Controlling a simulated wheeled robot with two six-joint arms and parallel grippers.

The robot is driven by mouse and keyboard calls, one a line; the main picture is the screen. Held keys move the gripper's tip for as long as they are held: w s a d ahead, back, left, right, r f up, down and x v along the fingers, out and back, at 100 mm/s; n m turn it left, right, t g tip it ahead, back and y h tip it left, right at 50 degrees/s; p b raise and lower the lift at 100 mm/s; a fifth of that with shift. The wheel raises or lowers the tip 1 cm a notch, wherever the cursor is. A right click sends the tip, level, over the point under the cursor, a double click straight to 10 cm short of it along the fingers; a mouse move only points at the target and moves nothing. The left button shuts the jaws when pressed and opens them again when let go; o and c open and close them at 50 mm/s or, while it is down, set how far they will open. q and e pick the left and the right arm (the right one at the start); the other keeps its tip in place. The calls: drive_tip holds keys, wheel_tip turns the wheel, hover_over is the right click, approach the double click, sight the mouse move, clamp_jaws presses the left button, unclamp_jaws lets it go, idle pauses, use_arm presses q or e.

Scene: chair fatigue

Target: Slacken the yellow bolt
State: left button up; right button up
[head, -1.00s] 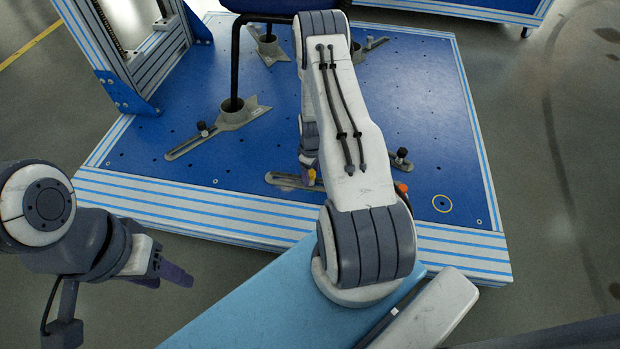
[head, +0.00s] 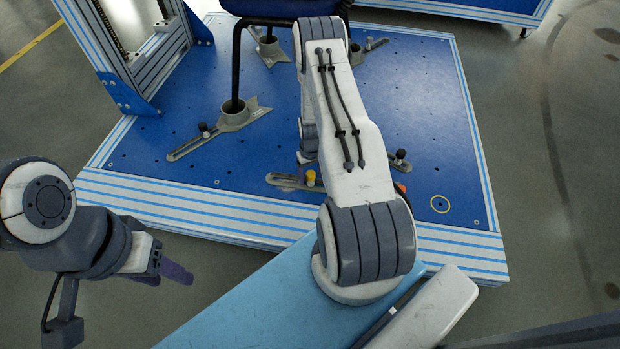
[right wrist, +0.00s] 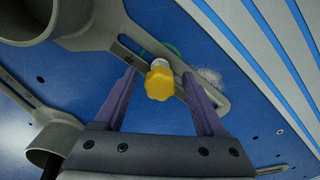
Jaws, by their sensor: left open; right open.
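The yellow bolt (head: 311,177) has a lobed head and stands on a grey slotted clamp bar (head: 285,180) near the front edge of the blue plate. In the right wrist view, the yellow bolt (right wrist: 160,83) is between the spread purple fingers of my right gripper (right wrist: 159,73), with a gap on each side. That gripper is open and holds nothing. In the head view my right arm hides most of it. My left gripper (head: 175,272) is open and empty at the lower left, in front of the plate and far from the bolt.
Black-knobbed clamps (head: 204,130) hold the chair's black legs (head: 236,65) on the blue plate (head: 150,140). An orange knob (head: 402,187) is partly hidden beside my right arm. The plate's front right is mostly clear.

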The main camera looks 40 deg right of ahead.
drive_tip(key=shift+m, duration=0.4)
drive_tip(key=m, duration=0.3)
drive_tip(key=shift+p, duration=0.3)
drive_tip(key=shift+m, duration=0.5)
drive_tip(key=m, duration=0.4)
drive_tip(key=shift+p, duration=0.3)
clamp_jaws()
drive_tip(key=shift+n+p, duration=0.3)
drive_tip(key=shift+n, duration=1.8)
